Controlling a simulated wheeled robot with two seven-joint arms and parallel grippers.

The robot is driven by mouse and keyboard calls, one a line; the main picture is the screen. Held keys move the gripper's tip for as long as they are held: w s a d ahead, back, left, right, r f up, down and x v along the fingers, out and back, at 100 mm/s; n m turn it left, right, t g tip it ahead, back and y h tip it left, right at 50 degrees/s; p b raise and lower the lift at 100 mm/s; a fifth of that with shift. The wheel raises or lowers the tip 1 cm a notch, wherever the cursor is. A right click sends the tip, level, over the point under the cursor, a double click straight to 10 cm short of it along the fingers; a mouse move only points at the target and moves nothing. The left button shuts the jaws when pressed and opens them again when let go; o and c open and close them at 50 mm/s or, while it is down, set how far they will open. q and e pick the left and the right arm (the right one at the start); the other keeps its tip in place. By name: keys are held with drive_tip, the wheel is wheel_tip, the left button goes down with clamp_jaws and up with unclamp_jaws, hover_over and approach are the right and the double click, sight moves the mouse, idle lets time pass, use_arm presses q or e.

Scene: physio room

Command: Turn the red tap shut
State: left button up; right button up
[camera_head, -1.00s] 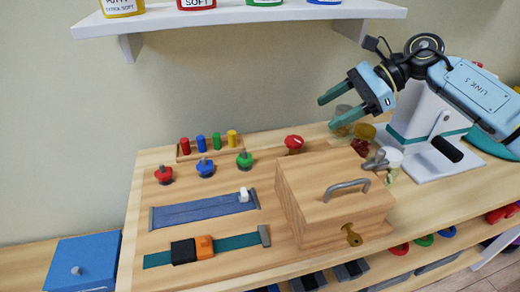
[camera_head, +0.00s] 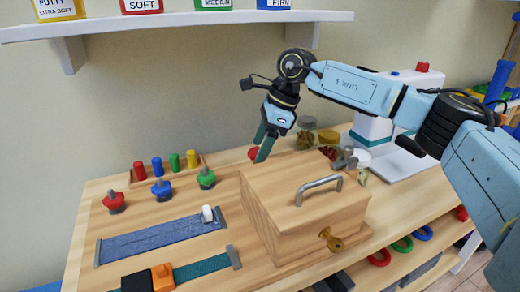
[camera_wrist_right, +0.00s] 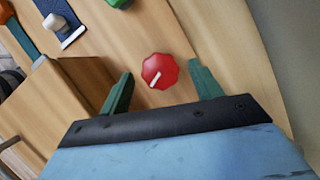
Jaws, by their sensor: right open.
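The red tap (camera_wrist_right: 158,71) is a round red knob with a white pointer line, set on the wooden bench top. In the head view the tap (camera_head: 253,153) shows behind the wooden box, partly hidden by my fingers. My right gripper (camera_head: 262,146) points down just over it, open and empty. In the right wrist view the tap appears between the two green fingers of my right gripper (camera_wrist_right: 160,69), with a gap on each side. I cannot tell the exact height of the fingertips over the tap. My left gripper is not in view.
The wooden box (camera_head: 272,206) with a grey handle stands close in front of the tap. Red, blue and green knobs (camera_head: 162,189), coloured pegs (camera_head: 174,162) and strap boards (camera_head: 150,238) lie to the left. Jars (camera_head: 328,137) stand to the right. A shelf (camera_head: 180,19) hangs above.

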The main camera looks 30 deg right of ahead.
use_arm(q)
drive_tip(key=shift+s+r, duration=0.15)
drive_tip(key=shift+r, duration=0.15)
use_arm(e)
drive_tip(key=shift+w+a+f, duration=0.1)
drive_tip(key=shift+a+f, duration=0.05)
drive_tip(key=shift+f, duration=0.2)
drive_tip(key=shift+c, duration=0.4)
drive_tip(key=c, duration=0.9)
drive_tip(key=m+t+p, duration=0.1)
drive_tip(key=m+p, duration=0.1)
drive_tip(key=m, duration=0.1)
drive_tip(key=shift+m+h, duration=0.3)
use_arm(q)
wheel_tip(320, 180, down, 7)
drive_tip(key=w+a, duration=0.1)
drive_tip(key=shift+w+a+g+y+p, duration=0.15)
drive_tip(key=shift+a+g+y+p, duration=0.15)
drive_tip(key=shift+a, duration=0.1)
use_arm(e)
drive_tip(key=shift+m+t, duration=0.4)
drive_tip(key=shift+m, duration=0.4)
drive_tip(key=shift+h, duration=0.3)
drive_tip(key=o, duration=1)
